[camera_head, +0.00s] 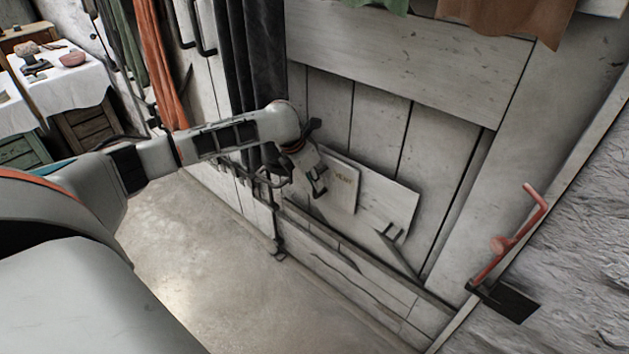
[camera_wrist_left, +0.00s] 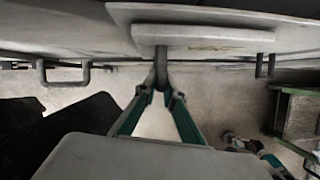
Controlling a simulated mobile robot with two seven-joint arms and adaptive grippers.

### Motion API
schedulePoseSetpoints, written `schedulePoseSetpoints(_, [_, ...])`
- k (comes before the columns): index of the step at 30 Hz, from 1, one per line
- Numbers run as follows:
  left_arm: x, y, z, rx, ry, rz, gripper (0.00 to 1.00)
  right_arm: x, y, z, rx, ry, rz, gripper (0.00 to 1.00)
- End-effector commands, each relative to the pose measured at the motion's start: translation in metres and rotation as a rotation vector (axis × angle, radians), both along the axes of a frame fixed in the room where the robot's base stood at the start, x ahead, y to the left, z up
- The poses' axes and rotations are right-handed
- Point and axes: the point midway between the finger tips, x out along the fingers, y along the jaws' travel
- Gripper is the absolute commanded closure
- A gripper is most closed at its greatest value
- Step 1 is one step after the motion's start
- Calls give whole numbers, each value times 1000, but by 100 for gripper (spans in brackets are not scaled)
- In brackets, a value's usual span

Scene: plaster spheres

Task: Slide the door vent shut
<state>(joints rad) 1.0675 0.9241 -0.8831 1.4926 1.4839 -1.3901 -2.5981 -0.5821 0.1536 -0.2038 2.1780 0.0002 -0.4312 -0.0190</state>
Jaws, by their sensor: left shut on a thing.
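The door (camera_head: 376,123) is made of pale grey planks. On its lower part is a light plate marked VENT (camera_head: 344,180), in front of a wider tilted-looking board (camera_head: 400,197). My left gripper (camera_head: 319,190) is at the left edge of the VENT plate. In the left wrist view, my left gripper's fingers (camera_wrist_left: 160,98) are closed around a short dark grey post (camera_wrist_left: 161,66). The post stands out from a pale plate (camera_wrist_left: 205,39), seen edge-on. The opening behind the vent is not clearly visible. My right gripper is not in view.
A red lever (camera_head: 504,240) is mounted at the right of the door. A dark curtain (camera_head: 252,60) hangs left of the door. A bent handle (camera_wrist_left: 62,74) shows at left in the wrist view. A cloth-covered table (camera_head: 75,83) stands far left. The floor (camera_head: 205,245) before the door is clear.

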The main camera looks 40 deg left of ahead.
Motion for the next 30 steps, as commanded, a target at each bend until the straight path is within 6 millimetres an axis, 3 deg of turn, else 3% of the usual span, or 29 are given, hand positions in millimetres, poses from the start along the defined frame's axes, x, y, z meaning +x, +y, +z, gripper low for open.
schedulePoseSetpoints(1, [0,8,0,15,0,6,100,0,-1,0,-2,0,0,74])
schedulePoseSetpoints(3, [0,8,0,15,0,6,75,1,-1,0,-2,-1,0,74])
schedulePoseSetpoints(4, [0,8,0,14,0,7,74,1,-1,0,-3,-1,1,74])
schedulePoseSetpoints(17, [-2,5,8,7,-2,2,74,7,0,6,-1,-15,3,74])
schedulePoseSetpoints(30, [-33,15,84,10,-3,4,74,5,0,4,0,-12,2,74])
